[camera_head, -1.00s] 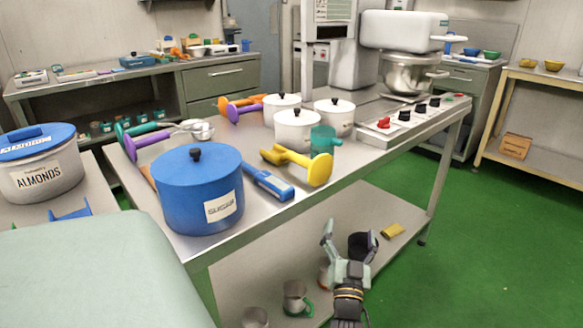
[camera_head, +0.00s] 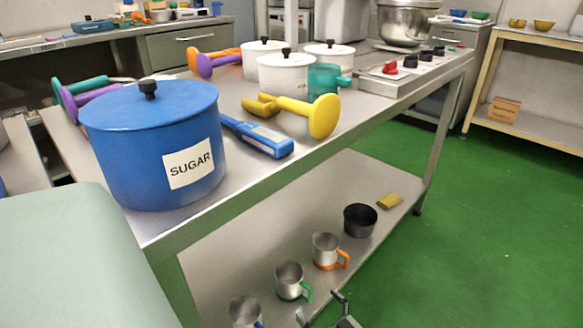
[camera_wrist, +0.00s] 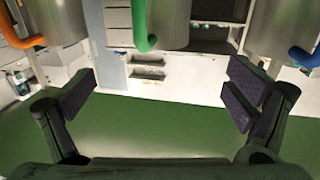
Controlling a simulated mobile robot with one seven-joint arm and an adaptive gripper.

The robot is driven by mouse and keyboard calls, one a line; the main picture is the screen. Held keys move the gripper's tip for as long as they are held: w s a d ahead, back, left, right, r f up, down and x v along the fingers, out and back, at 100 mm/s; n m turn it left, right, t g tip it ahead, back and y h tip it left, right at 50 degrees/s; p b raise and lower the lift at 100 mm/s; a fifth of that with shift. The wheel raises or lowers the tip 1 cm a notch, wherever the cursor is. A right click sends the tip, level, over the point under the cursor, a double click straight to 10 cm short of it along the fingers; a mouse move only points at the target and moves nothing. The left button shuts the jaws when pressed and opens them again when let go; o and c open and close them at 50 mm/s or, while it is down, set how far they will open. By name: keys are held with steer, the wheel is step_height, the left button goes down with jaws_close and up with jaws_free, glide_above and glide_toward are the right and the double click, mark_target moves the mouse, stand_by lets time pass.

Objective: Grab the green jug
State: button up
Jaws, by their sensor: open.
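The green jug (camera_head: 288,280), a metal jug with a green handle, stands upright on the table's lower shelf. My gripper (camera_head: 319,306) is partly cut off at the bottom of the head view, just right of and nearer than the green jug. In the wrist view my gripper (camera_wrist: 160,93) is open and empty, its fingers wide apart. The green handle lies beyond the gap, roughly centred.
An orange-handled jug (camera_head: 325,250) and a blue-handled jug (camera_head: 245,311) stand on either side. A black pot (camera_head: 360,220) and a yellow sponge (camera_head: 390,201) are farther along the shelf. A teal cup (camera_head: 323,81) is on the tabletop. Green floor (camera_head: 470,240) is clear at right.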

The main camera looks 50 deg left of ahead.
mark_target(297, 289)
steer(key=a+f+b, duration=0.1)
steer(key=a, duration=0.2)
steer(key=a+f+b, duration=0.1)
steer(key=a, duration=0.3)
steer(key=a+f+b, duration=0.1)
steer(key=a, duration=0.2)
steer(key=shift+w+a+f+b, duration=0.25)
steer(key=shift+w+a+b, duration=0.1)
steer(key=shift+a+b, duration=0.05)
steer(key=c, duration=1.4)
steer(key=shift+r, duration=0.1)
